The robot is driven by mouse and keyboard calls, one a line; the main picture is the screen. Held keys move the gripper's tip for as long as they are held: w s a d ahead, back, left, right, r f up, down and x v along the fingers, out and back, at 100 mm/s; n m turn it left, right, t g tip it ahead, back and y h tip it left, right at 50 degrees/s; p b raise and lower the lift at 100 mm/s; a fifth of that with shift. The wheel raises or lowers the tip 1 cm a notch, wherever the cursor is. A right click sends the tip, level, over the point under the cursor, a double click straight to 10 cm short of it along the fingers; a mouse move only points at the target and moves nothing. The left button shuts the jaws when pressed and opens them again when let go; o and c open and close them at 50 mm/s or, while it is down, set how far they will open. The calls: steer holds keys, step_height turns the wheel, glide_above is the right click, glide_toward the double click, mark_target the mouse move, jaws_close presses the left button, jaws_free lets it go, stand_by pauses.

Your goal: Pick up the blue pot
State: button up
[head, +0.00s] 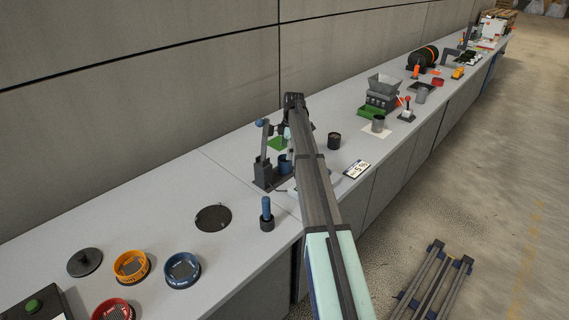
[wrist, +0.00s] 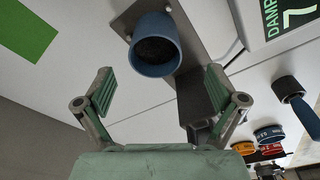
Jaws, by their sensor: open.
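The blue pot (wrist: 155,62) is a round cup with a dark inside. It sits on a grey metal plate (wrist: 193,40) in the wrist view, ahead of my gripper (wrist: 160,90). My gripper's two green-padded fingers are spread apart, with nothing between them, and the pot is beyond their tips. In the head view the blue pot (head: 284,166) shows beside the dark lever stand (head: 264,172), partly hidden. My arm covers much of that spot in the head view.
A display reading 7 (wrist: 291,20) is at the wrist view's upper right. A green patch (wrist: 27,28) lies at its left. In the head view a blue-handled tool (head: 266,210) stands nearby, and a dark cup (head: 334,141) is right of my arm.

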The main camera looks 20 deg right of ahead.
mark_target(285, 158)
steer(key=shift+w+a+f+p, duration=0.1)
steer(key=shift+f+p, duration=0.3)
steer(key=shift+f, duration=0.8)
steer(key=shift+w+a+f+p, duration=0.15)
steer(key=shift+f+p, duration=0.3)
steer(key=shift+f, duration=0.75)
steer(key=shift+w+a+f+p, duration=0.1)
steer(key=shift+f+p, duration=0.3)
steer(key=shift+f, duration=0.8)
steer(key=c, duration=1.4)
steer(key=shift+r, duration=0.15)
